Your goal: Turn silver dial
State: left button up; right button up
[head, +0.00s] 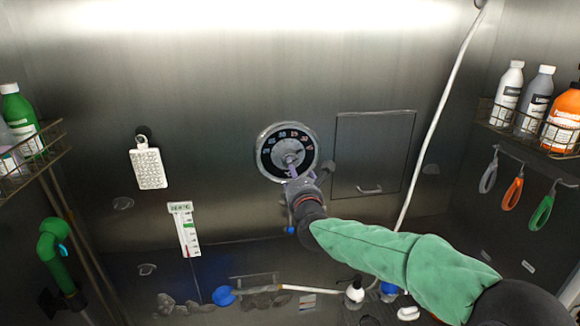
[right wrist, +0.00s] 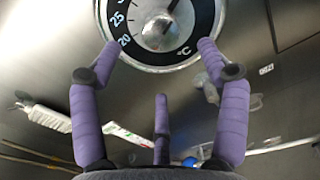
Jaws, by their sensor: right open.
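The silver dial (head: 287,152) is a round wall gauge with a silver rim, a black ring of white numbers and a silver centre. In the right wrist view the silver dial (right wrist: 160,30) fills the top middle, with a "°C" mark and a pointer on its centre knob. My right gripper (head: 292,168) is in front of the dial's lower part in the head view and hides some of it. In the right wrist view my right gripper (right wrist: 160,50) has its purple fingers spread wide, empty, below the dial's centre. I cannot tell whether they touch it. My left gripper is not in view.
A square panel with a handle (head: 372,155) is right of the dial. A white thermometer (head: 185,229) and a white perforated block (head: 148,168) are on the wall at left. Bottle racks stand at both sides, and a white hose (head: 437,115) runs down the right wall.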

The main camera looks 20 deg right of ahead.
aim_at(293, 157)
jog(key=shift+p+x, duration=1.4)
jog(key=shift+x, duration=4)
jog(key=c, duration=1.2)
